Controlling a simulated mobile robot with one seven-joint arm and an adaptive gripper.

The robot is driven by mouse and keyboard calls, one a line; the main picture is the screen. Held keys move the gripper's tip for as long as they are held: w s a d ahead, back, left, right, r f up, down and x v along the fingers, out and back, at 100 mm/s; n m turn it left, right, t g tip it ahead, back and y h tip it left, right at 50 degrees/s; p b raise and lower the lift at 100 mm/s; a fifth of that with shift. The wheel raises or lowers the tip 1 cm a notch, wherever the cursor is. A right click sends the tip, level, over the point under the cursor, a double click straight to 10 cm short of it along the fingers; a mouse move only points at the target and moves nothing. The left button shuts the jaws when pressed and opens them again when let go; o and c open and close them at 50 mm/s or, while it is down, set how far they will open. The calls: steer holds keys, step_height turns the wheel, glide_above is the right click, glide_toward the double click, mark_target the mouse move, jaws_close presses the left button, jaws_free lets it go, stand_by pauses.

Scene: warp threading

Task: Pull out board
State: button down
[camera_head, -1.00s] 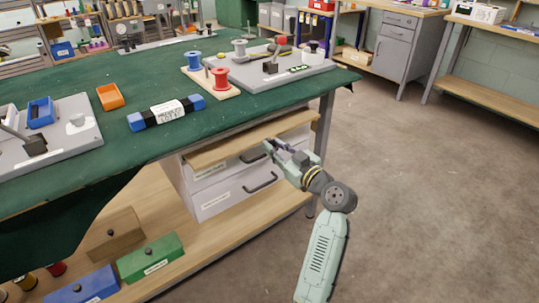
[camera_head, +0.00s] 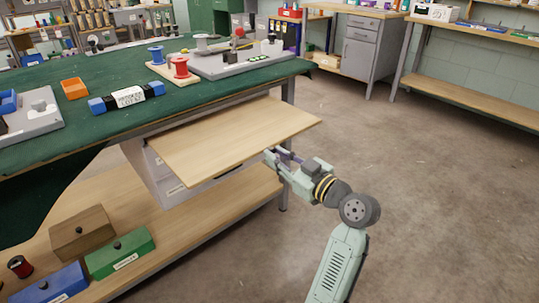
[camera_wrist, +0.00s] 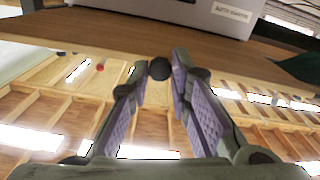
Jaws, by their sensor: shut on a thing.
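The board (camera_head: 235,132) is a flat light-wood panel that sticks well out from under the green-topped workbench, above its drawers. In the wrist view the board's brown face (camera_wrist: 110,42) spans the top, with a dark round knob (camera_wrist: 159,68) at its edge. My gripper (camera_head: 274,156) is at the board's front edge. In the wrist view its two purple-padded fingers close on the knob from both sides. The board's rear part is hidden under the benchtop.
White drawers (camera_head: 172,188) sit below the board, partly covered by it. A lower wooden shelf (camera_head: 185,232) holds brown, green and blue boxes. The green benchtop (camera_head: 60,128) carries spools and trays. The floor (camera_head: 430,200) to the right is open.

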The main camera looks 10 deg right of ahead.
steer(key=shift+s+d, duration=0.3)
steer(key=shift+s, duration=0.1)
steer(key=c, duration=1.5)
jaws_free()
steer(key=shift+o, duration=0.2)
step_height(320, 180, up, 10)
